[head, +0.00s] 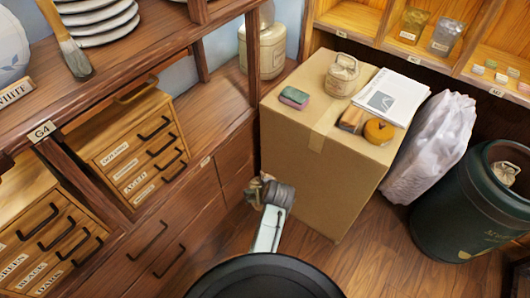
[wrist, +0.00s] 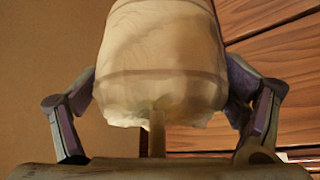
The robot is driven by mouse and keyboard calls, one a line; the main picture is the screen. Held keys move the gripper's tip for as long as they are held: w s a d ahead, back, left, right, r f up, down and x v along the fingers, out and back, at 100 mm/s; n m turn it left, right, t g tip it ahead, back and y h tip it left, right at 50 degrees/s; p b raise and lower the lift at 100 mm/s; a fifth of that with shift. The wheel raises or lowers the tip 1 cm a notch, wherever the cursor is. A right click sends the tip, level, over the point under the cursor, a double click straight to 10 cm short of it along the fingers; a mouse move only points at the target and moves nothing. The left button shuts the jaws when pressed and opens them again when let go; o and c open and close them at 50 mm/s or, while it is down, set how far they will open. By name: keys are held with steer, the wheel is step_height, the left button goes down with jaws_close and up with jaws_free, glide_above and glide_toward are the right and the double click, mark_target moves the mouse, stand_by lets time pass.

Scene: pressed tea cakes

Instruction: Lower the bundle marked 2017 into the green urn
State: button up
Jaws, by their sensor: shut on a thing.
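In the wrist view a cream wrapped bundle (wrist: 160,65) with thin bands around it sits between the fingers of my gripper (wrist: 162,95). The fingers press on both its sides. No mark can be read on it. In the head view my gripper (head: 262,187) is beside the cardboard box's left front edge, and the held bundle is mostly hidden. The dark green urn (head: 455,205) with gold lettering stands on the floor at the right, well apart from my gripper. A cream bundle (head: 506,174) shows in its open mouth. Another tied bundle (head: 342,73) rests on the box; its mark is unreadable.
The cardboard box (head: 300,160) carries a pink-green block (head: 294,98), a round orange item (head: 379,131) and papers (head: 392,95). A white plastic bag (head: 430,145) stands between box and urn. Wooden drawers (head: 150,235) line the left. Floor is clear in front.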

steer(key=s+f+m+h, duration=0.1)
steer(key=s+f, duration=0.1)
steer(key=f, duration=0.6)
steer(key=s+f+m, duration=0.2)
steer(key=s+f, duration=0.1)
steer(key=f, duration=0.6)
steer(key=shift+s+h, duration=0.35)
steer(key=shift+h, duration=0.05)
steer(key=shift+w+a, duration=0.1)
steer(key=shift+w, duration=0.05)
